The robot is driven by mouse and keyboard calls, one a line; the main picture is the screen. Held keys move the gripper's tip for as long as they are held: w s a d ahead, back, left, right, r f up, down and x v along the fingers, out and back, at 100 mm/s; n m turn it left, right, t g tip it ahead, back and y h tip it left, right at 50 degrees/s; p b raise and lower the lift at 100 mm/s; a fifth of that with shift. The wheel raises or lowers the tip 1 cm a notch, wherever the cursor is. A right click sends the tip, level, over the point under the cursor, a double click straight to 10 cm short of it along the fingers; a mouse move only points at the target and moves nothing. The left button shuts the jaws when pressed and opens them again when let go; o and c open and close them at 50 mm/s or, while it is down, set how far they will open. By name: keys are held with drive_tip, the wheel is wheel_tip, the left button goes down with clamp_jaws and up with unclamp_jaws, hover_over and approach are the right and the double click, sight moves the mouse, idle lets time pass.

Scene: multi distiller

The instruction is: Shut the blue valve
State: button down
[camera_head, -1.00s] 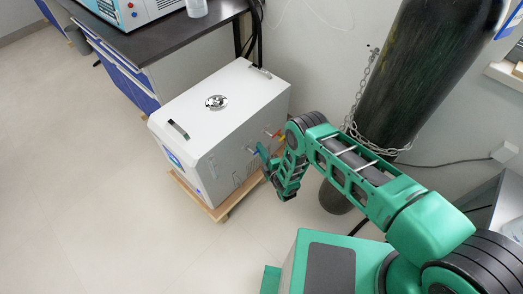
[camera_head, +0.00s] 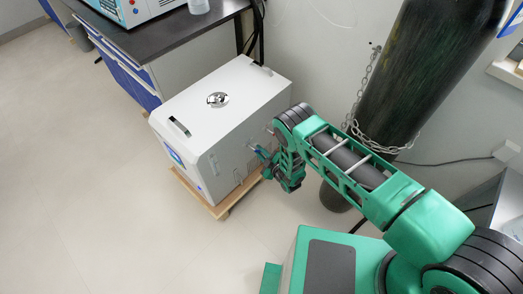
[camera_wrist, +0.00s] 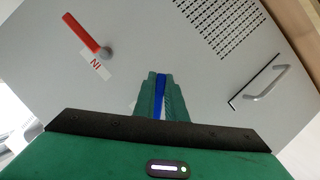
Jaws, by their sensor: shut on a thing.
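The blue valve (camera_wrist: 160,92) shows in the wrist view as a blue handle between my gripper's two green fingers, on the grey side panel of the white box-shaped distiller (camera_head: 215,110). My gripper (camera_wrist: 158,84) is shut on this handle. The handle points roughly straight down the wrist picture, and the fingers hide part of it. In the head view my gripper (camera_head: 261,158) is at the distiller's right side, and the blue handle cannot be made out there.
A red valve handle (camera_wrist: 82,33) with an "IN" label (camera_wrist: 95,66) is up and left of the blue one. A metal pull handle (camera_wrist: 262,84) and a perforated vent (camera_wrist: 222,24) are to the right. A dark gas cylinder (camera_head: 425,75) stands behind my arm. The floor in front is clear.

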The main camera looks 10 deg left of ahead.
drive_tip(key=m+g, duration=0.1)
drive_tip(key=s+a+f+m+g, duration=0.1)
drive_tip(key=m, duration=0.1)
drive_tip(key=shift+s, duration=0.25)
drive_tip(key=shift+s+a+f+m+g+y, duration=0.15)
drive_tip(key=shift+s+m+g+y, duration=0.2)
drive_tip(key=shift+m, duration=0.25)
drive_tip(key=shift+s+a+r+m+g+y, duration=0.15)
drive_tip(key=shift+s+m+g+y, duration=0.1)
drive_tip(key=shift+m+g, duration=0.3)
drive_tip(key=shift+f, duration=0.1)
drive_tip(key=c, duration=1.8)
unclamp_jaws()
drive_tip(key=shift+w, duration=0.1)
drive_tip(key=shift+d, duration=0.1)
drive_tip(key=v, duration=1)
drive_tip(key=shift+s+d, duration=0.25)
